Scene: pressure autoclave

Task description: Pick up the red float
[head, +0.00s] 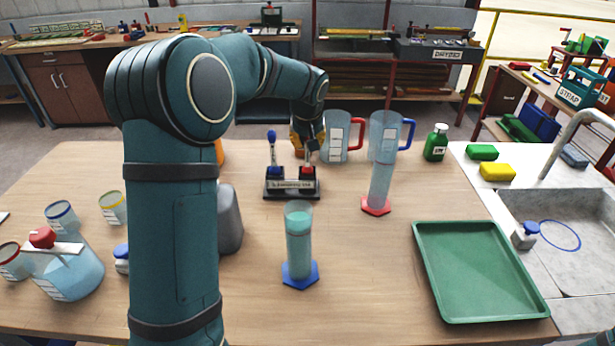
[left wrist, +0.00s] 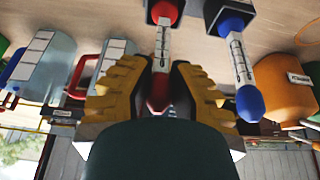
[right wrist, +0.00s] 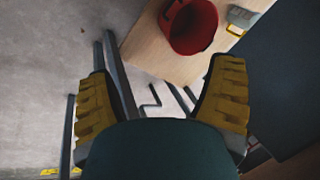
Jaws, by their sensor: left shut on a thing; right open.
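The red float (head: 306,158) stands upright in the right socket of a dark stand (head: 291,187). My left gripper (head: 308,138) is above the stand, shut on the float's upper end. In the left wrist view the float (left wrist: 162,45) runs from its socket to a red end between the fingers of the gripper (left wrist: 160,88). The fingers partly hide that end. The blue float (head: 272,150) stands in the left socket and also shows close beside the fingers in the left wrist view (left wrist: 239,62). My right gripper (right wrist: 160,85) is open and empty.
Two jugs (head: 336,135) (head: 384,135) and a cylinder with a red base (head: 379,188) stand right of the stand. A teal-filled cylinder (head: 299,245) is in front. A green tray (head: 425,270) is at the right. A red container (right wrist: 190,25) shows in the right wrist view.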

